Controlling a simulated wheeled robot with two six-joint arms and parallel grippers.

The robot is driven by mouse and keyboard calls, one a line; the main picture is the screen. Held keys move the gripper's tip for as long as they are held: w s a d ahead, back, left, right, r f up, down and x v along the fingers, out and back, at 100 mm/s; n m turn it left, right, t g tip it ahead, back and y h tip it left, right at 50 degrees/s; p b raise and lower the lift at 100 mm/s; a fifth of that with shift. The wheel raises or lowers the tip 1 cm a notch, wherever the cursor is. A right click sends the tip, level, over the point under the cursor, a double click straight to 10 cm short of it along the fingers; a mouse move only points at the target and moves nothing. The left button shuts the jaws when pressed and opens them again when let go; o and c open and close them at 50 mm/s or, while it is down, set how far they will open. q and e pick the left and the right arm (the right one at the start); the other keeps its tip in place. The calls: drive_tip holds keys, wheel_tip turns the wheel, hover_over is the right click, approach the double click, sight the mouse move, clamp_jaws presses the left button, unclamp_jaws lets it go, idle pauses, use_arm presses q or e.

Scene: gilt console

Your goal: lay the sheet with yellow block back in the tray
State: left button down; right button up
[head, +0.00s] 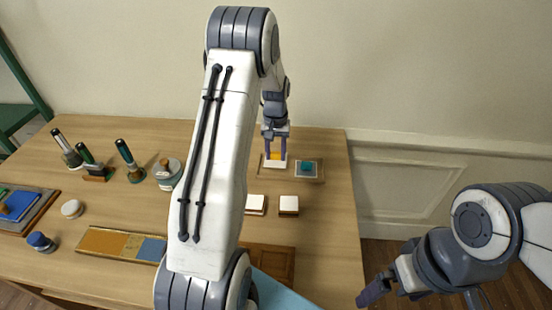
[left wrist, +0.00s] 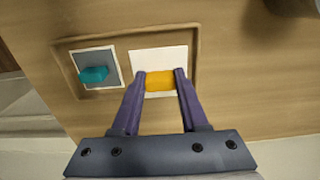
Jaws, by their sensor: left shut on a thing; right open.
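My left gripper (head: 275,160) is shut on the yellow block (left wrist: 160,82) of a white sheet (left wrist: 160,60). The sheet is at the left half of the shallow wooden tray (head: 308,181) in the head view, and at its right half in the left wrist view. I cannot tell whether it touches the tray floor or hovers just above it. A grey sheet (head: 306,169) with a teal block (left wrist: 93,75) lies in the tray's other half. My right gripper (head: 382,290) is open and empty, off the table at the lower right.
Two white-topped blocks (head: 288,204) stand in front of the tray. Handled stamps (head: 129,160), a round pot (head: 168,174), a coloured strip box (head: 115,243) and a blue pad (head: 18,203) occupy the left side. My left arm hides the table's middle.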

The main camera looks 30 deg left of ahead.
sight(276, 160)
use_arm(q)
wheel_tip(276, 160, down, 3)
drive_tip(key=shift+r, duration=0.2)
drive_tip(key=shift+f, duration=0.25)
drive_tip(key=shift+f, duration=0.15)
drive_tip(key=shift+c, duration=2.2)
unclamp_jaws()
